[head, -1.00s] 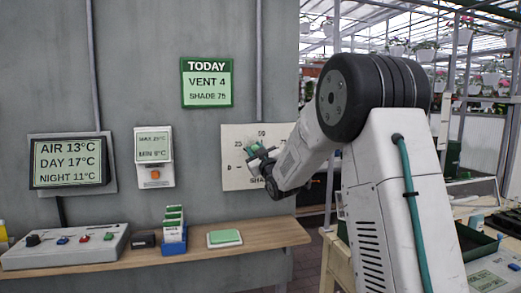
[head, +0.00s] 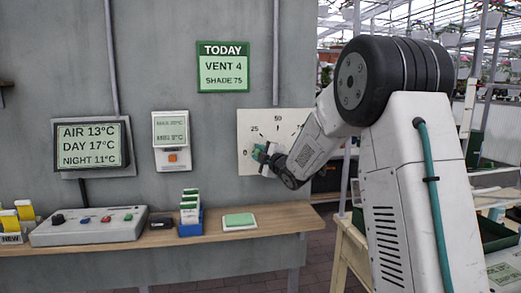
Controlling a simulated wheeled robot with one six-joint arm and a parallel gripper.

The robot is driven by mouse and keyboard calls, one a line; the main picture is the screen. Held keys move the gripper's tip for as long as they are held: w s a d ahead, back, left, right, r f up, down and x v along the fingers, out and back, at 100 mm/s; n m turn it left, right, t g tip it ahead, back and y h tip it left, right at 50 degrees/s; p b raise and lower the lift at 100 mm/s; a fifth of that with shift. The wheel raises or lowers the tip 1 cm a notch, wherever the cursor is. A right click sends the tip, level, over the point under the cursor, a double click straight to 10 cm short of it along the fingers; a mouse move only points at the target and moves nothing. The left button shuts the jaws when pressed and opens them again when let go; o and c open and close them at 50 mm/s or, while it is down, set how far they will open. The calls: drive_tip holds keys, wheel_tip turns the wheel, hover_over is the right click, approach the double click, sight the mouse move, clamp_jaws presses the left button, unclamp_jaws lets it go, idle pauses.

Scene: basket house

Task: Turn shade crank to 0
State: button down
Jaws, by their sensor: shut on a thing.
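The shade dial is a pale square plate (head: 275,121) on the grey wall, with marks 0, 25 and 50 showing. My arm covers its right and lower parts. The green grip of the shade crank (head: 259,152) is at the left of the dial, just right of the 0 mark and below the 25 mark. My gripper (head: 263,155) is shut on this grip, reaching in from the right. The crank's hub and arm are hidden, so its exact angle cannot be told.
A TODAY sign (head: 223,67) reads VENT 4, SHADE 75. Below the dial, a wooden shelf (head: 280,219) carries a grey control box (head: 87,227), a blue box (head: 190,228) of packets and a green pad (head: 239,220). A thermometer display (head: 91,146) hangs at left.

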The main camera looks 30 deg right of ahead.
drive_tip(key=shift+a+f+n+g, duration=0.3)
drive_tip(key=shift+f+n, duration=0.2)
drive_tip(key=shift+n, duration=0.4)
drive_tip(key=c, duration=1.1)
unclamp_jaws()
drive_tip(key=shift+a, duration=0.1)
drive_tip(key=shift+d, duration=0.2)
drive_tip(key=shift+s+d, duration=0.15)
drive_tip(key=shift+s, duration=0.2)
drive_tip(key=s, duration=0.7)
drive_tip(key=shift+d, duration=0.3)
drive_tip(key=shift+f, duration=0.15)
